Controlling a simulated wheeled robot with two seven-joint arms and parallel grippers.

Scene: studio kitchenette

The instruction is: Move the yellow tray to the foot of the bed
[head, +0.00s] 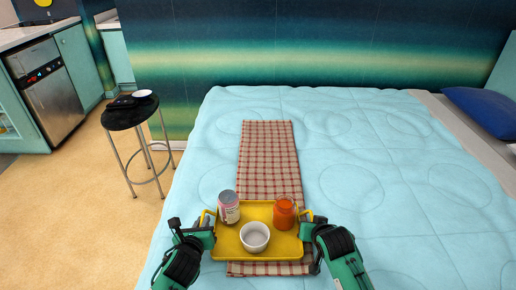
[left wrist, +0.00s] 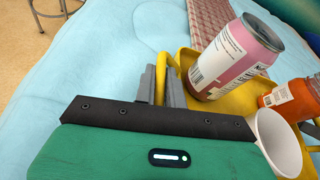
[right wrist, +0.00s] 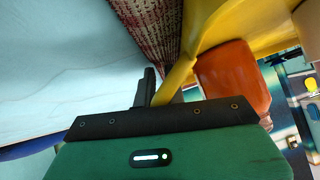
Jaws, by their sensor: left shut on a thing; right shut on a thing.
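The yellow tray (head: 231,248) is at the front of the bed, over the near part of a red checked runner (head: 268,160). It carries a pink-and-white can (head: 229,207), an orange jar (head: 284,213) and a white bowl (head: 254,236), all upright. My left gripper (head: 209,225) is shut on the tray's left handle, which shows in the left wrist view (left wrist: 171,75). My right gripper (head: 306,226) is shut on the right handle, seen in the right wrist view (right wrist: 178,78). Whether the tray touches the runner I cannot tell.
The light blue bed (head: 370,180) has clear room on both sides of the runner. A blue pillow (head: 482,112) lies at the far right. A black stool (head: 130,113) holding a white dish and a dark item stands left of the bed.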

